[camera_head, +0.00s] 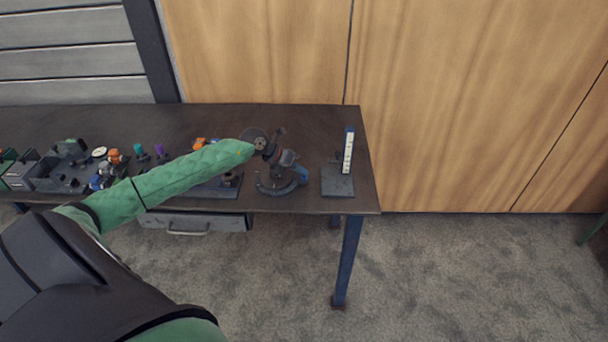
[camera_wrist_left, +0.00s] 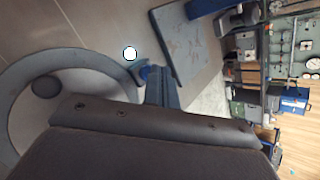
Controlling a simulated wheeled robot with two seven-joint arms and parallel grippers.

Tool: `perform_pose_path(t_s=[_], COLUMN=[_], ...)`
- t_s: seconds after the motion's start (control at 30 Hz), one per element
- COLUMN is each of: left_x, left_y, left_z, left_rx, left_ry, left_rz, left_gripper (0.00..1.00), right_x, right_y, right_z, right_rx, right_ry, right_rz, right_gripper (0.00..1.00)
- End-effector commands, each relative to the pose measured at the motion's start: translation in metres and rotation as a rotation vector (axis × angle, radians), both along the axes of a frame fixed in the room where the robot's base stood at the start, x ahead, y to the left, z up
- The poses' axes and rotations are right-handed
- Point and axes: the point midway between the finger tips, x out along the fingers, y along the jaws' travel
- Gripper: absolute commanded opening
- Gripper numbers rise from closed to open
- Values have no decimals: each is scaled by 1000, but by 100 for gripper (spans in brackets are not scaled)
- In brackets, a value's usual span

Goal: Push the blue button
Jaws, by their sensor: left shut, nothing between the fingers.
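My left gripper (camera_head: 287,157) is over the table at the end of my green arm, close above a dark device with a curved base (camera_head: 272,188). Its fingers show as a dark, narrow shape in the left wrist view (camera_wrist_left: 158,88), shut with nothing held. A small blue part (camera_head: 303,174) sits at the right side of the device. My right gripper is out of view.
A stand with a dark base plate (camera_head: 337,182) and a white upright strip (camera_head: 348,153) is to the right, near the table's (camera_head: 220,115) right edge. Several small coloured parts and a grey bin (camera_head: 55,176) are at the left. A wooden wall (camera_head: 450,90) stands behind.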

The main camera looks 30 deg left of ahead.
Motion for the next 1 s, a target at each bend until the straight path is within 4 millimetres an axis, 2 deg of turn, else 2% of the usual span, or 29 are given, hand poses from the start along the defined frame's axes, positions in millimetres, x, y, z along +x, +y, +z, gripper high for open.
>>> perform_pose_path(t_s=[0.6,1.0], left_x=[1,1], left_y=[1,0], left_z=[54,58], left_rx=[1,1], left_ry=[-5,-6], left_rz=[0,0], left_gripper=[0,0], right_x=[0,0], right_y=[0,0], right_z=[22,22], right_rx=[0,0], right_ry=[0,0], right_rz=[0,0], right_gripper=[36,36])
